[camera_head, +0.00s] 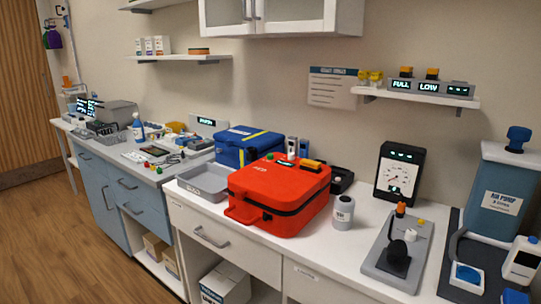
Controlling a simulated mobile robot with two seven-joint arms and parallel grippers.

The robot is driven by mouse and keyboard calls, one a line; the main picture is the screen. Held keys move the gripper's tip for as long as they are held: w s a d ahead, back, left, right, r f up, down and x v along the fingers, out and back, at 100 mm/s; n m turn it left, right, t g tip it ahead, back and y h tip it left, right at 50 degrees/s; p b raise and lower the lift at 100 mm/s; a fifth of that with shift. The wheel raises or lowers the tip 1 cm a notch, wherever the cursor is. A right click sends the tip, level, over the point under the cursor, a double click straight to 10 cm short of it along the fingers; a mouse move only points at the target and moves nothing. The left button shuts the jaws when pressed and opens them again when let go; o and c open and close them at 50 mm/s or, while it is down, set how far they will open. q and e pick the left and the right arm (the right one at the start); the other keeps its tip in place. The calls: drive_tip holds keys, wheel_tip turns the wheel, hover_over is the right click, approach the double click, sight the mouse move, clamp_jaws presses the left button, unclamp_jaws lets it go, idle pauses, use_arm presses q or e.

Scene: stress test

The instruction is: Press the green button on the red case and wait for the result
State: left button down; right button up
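The red case (262,195) stands shut on the white counter in the middle of the view, with its handle toward the front left. On its top are a small dark display with green marks (284,163) and a yellow-orange part (311,164) near the back right. Neither of my grippers is in view.
A grey tray (205,182) and a blue case (246,144) stand left of and behind the red case. A gauge (399,173), a grey device (397,255) and a blue pump container (498,196) stand farther right.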

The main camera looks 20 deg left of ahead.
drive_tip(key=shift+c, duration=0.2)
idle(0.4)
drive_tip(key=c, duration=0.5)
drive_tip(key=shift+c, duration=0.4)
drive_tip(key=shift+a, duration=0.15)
